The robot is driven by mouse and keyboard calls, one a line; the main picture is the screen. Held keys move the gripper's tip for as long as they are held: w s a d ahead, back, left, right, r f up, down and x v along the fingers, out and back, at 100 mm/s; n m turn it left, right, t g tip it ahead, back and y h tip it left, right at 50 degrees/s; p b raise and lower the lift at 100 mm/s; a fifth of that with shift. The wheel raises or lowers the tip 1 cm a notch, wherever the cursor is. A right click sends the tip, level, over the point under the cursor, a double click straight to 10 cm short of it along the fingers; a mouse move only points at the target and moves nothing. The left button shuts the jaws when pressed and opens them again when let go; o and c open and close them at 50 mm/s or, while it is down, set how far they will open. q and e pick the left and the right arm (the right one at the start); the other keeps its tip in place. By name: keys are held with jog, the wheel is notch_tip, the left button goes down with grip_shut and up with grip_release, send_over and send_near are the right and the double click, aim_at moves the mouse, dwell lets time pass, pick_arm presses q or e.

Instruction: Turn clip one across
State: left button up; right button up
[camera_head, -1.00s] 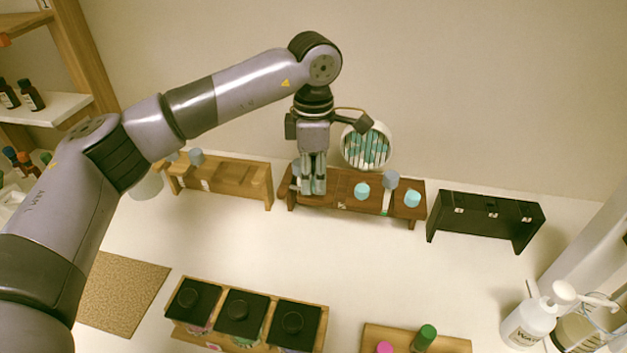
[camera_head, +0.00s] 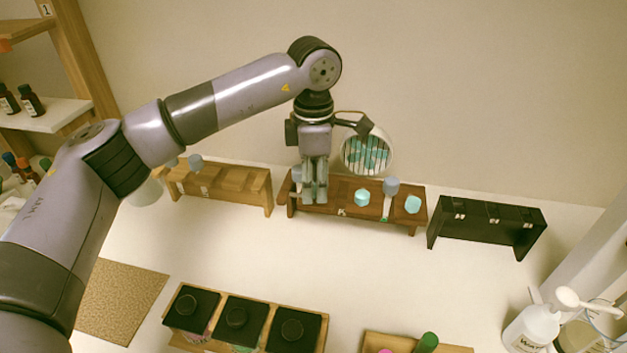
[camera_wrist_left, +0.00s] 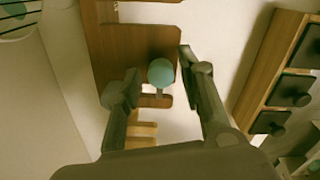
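The dark brown rack (camera_head: 335,207) stands at the back middle, with pale blue-teal round-topped pieces on it. A teal one (camera_head: 362,197) and a grey-blue one (camera_head: 391,187) are right of my left gripper (camera_head: 314,198), another teal one (camera_head: 413,204) at the right end. My left gripper points down over the rack's left part. In the left wrist view, its fingers (camera_wrist_left: 155,68) are apart on either side of a teal round top (camera_wrist_left: 161,73), with small gaps. I cannot tell which part is clip one. My right gripper is out of view.
A light wooden rack (camera_head: 230,187) stands left, a black rack (camera_head: 488,220) right. The middle white surface is clear.

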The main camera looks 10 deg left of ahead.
aim_at(314, 186)
pick_arm(q)
jog(key=shift+o, duration=0.3)
jog(key=shift+r, duration=0.15)
notch_tip(314, 186, up, 12)
dwell(0.4)
